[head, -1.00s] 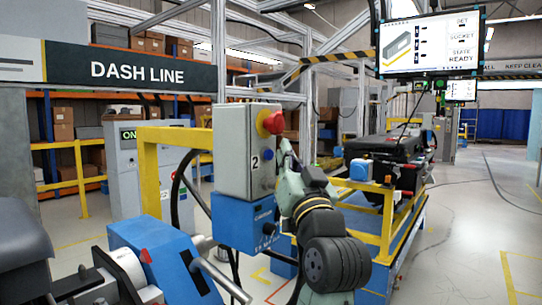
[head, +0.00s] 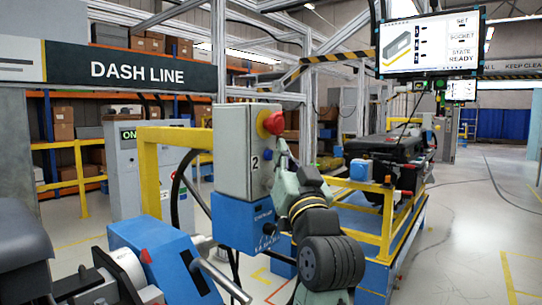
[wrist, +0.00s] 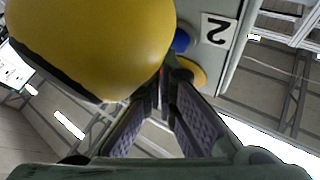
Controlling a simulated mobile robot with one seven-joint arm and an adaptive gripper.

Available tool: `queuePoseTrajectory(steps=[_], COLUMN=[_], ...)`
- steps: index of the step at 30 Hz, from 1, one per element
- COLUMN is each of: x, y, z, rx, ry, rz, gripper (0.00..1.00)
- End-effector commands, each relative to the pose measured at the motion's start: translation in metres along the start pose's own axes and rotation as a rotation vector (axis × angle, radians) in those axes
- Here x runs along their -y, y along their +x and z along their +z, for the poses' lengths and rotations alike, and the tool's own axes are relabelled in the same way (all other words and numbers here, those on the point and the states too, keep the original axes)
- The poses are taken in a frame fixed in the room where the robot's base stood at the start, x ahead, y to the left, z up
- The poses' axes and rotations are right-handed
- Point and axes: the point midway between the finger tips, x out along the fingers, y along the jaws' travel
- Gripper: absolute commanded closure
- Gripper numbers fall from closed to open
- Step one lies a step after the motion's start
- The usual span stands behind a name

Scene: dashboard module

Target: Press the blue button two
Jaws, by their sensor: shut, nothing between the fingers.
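The grey control box (head: 233,150) labelled 2 stands left of my gripper in the head view. Its blue button (head: 268,155) is on the side face, below the red emergency-stop knob (head: 273,123) with its yellow base. My gripper (head: 279,148) is shut and empty, with its tips close to the right of the blue button. In the wrist view the blue button (wrist: 181,40) shows just above the shut fingertips (wrist: 165,75), partly hidden by a large yellow rounded shape. I cannot tell whether the tips touch the button.
The large yellow rounded shape (wrist: 95,45) fills the upper left of the wrist view, close to the camera. A blue box (head: 245,222) hangs under the control box. A yellow frame (head: 150,165) stands behind it. Open floor (head: 480,220) lies at the right.

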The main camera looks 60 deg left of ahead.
Motion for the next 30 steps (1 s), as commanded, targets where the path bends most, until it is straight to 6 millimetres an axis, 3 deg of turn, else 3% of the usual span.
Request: queuePoseTrajectory(steps=[30], x=[0.005], y=[0.0065], z=[0.0052], rx=[0.002], ry=[0.0], rz=[-0.001], gripper=[1.0])
